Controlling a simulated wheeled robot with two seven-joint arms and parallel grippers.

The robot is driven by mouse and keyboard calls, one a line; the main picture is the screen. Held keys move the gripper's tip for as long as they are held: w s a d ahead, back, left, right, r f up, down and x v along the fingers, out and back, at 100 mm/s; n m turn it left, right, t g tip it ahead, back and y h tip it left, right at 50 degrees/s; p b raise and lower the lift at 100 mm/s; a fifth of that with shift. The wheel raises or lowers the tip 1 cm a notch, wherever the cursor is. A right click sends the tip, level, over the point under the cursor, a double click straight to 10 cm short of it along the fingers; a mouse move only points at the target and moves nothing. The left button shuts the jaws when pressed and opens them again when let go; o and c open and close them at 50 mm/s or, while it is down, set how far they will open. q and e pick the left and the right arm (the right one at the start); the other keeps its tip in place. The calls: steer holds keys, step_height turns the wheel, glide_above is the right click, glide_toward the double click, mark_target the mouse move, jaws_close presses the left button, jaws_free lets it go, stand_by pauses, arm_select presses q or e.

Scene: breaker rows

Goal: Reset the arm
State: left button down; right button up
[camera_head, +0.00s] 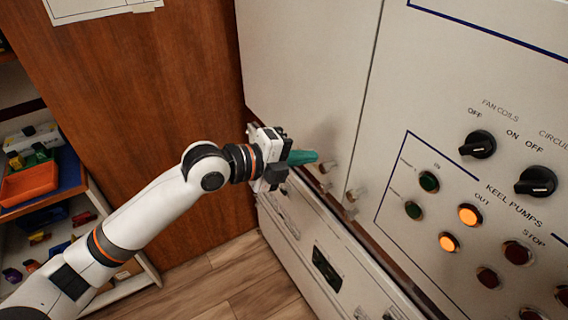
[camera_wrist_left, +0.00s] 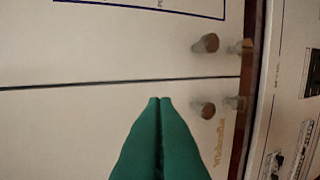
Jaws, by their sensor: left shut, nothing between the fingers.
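My left arm comes in from the left in the head view. Its left gripper (camera_head: 314,156) has green fingers that are shut with nothing between them. The fingertips point right, close in front of the grey cabinet doors (camera_head: 300,60), near the small round door knobs. In the left wrist view the closed green fingers (camera_wrist_left: 160,100) point up at the cabinet front, just beside the seam between two doors. I cannot tell whether the tips touch the door. My right gripper is not in view.
A door knob (camera_wrist_left: 206,43) and a second knob (camera_wrist_left: 204,110) stick out near the gripper. A control panel with black rotary switches (camera_head: 478,144) and lit orange buttons (camera_head: 470,214) is at right. A shelf with an orange bin (camera_head: 28,184) stands at left. Wooden floor shows below.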

arm_select(q)
steer(key=b+v, duration=0.1)
steer(key=v, duration=0.4)
steer(key=w+a+f+n+t+y, duration=0.1)
steer(key=w+a+f+n+y, duration=0.2)
steer(key=f, duration=0.4)
steer(key=w+a+f+n+t, duration=0.1)
steer(key=w+a+f+n, duration=0.3)
steer(key=f, duration=0.3)
steer(key=w+a+f+n+t+y, duration=0.1)
steer(key=w+a+f+n+y, duration=0.15)
steer(key=f+n, duration=0.35)
steer(key=s+a+f+n+g+y, duration=0.1)
steer(key=s+a+f+n+y, duration=0.2)
steer(key=f, duration=0.9)
steer(key=s+a+f+n+g+y, duration=0.1)
steer(key=s+a+f+n, duration=0.25)
steer(key=f, duration=0.85)
steer(key=s+a+f+n+g+y, duration=0.2)
steer(key=s+a+f+n+g, duration=0.15)
steer(key=s+f, duration=1.45)
steer(key=s+f+n+g, duration=0.2)
steer(key=s+f, duration=0.1)
steer(key=s, duration=1)
steer(key=s+f+n+g, duration=0.2)
steer(key=s+f, duration=0.2)
steer(key=s, duration=1)
steer(key=shift+s+a+y, duration=0.25)
steer(key=shift+s+y, duration=0.05)
steer(key=shift+y, duration=0.05)
